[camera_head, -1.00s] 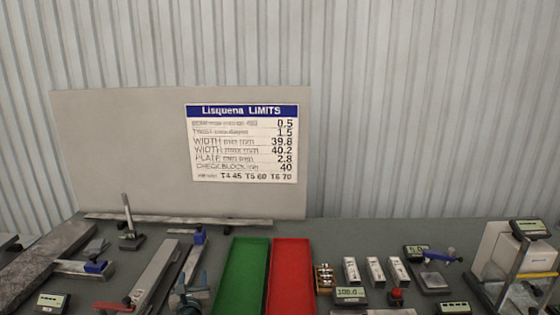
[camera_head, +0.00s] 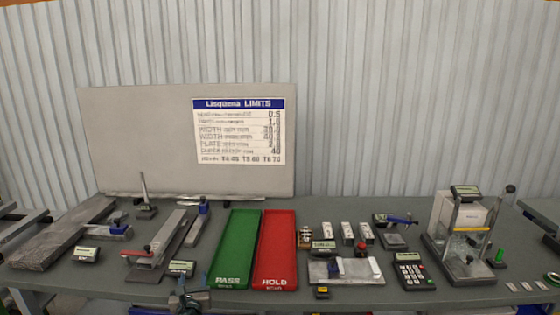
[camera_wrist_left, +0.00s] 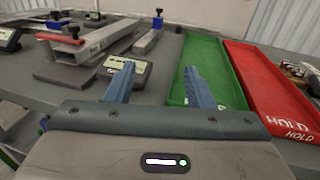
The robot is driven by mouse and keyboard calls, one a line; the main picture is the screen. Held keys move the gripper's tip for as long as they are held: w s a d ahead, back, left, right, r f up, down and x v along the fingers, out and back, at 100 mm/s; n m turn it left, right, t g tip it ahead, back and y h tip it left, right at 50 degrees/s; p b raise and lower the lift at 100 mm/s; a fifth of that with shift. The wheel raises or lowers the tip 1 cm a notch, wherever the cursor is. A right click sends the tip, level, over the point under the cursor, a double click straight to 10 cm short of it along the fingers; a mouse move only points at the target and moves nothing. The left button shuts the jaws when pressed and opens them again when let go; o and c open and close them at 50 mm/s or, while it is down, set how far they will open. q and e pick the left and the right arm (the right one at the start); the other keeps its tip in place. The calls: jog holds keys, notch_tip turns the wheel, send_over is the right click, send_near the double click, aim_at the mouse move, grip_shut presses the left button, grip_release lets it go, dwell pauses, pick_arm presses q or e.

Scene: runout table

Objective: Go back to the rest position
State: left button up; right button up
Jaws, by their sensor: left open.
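My left gripper (camera_head: 190,297) shows at the bottom of the head view, at the front edge of the table, just left of the green PASS tray (camera_head: 235,240). In the left wrist view its two blue fingers (camera_wrist_left: 158,85) stand apart with nothing between them. Beyond them are a small display (camera_wrist_left: 128,72) and the green tray (camera_wrist_left: 212,60). My right gripper is in neither view.
The grey table (camera_head: 340,295) holds the red HOLD tray (camera_head: 277,245), a clamp rail (camera_head: 158,240), a long grey bar (camera_head: 60,235), several metal blocks (camera_head: 347,232), a keypad device (camera_head: 412,270) and a glass-sided instrument (camera_head: 465,230). A limits board (camera_head: 140,140) stands behind.

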pick_arm(q)
jog(key=s+a+f+n+g+h+b, duration=0.1)
jog(key=s+f+n+g, duration=0.2)
jog(key=s+f+n, duration=0.75)
jog(key=s+a+f+m+g+b, duration=0.15)
jog(key=s+f, duration=0.35)
jog(key=f, duration=1.2)
jog(key=s+f+n+g+h+b, duration=0.15)
jog(key=s+f+n+g, duration=0.4)
jog(key=f, duration=0.85)
jog(key=s+f+n+g+b, duration=0.1)
jog(key=s+f+n, duration=0.5)
jog(key=s, duration=0.5)
jog(key=s+f+n+g+b, duration=0.1)
jog(key=s+f+n, duration=0.2)
jog(key=s+f, duration=0.7)
jog(key=s+a+f+n+g+b, duration=0.1)
jog(key=s+n, duration=0.4)
jog(key=s, duration=0.8)
jog(key=s+a+f+n+g+b, duration=0.1)
jog(key=s+f+n+g, duration=0.2)
jog(key=s, duration=1.1)
notch_tip(320, 180, down, 2)
jog(key=shift+a+f+n, duration=0.15)
jog(key=shift+f+n, duration=0.05)
jog(key=shift+n, duration=0.75)
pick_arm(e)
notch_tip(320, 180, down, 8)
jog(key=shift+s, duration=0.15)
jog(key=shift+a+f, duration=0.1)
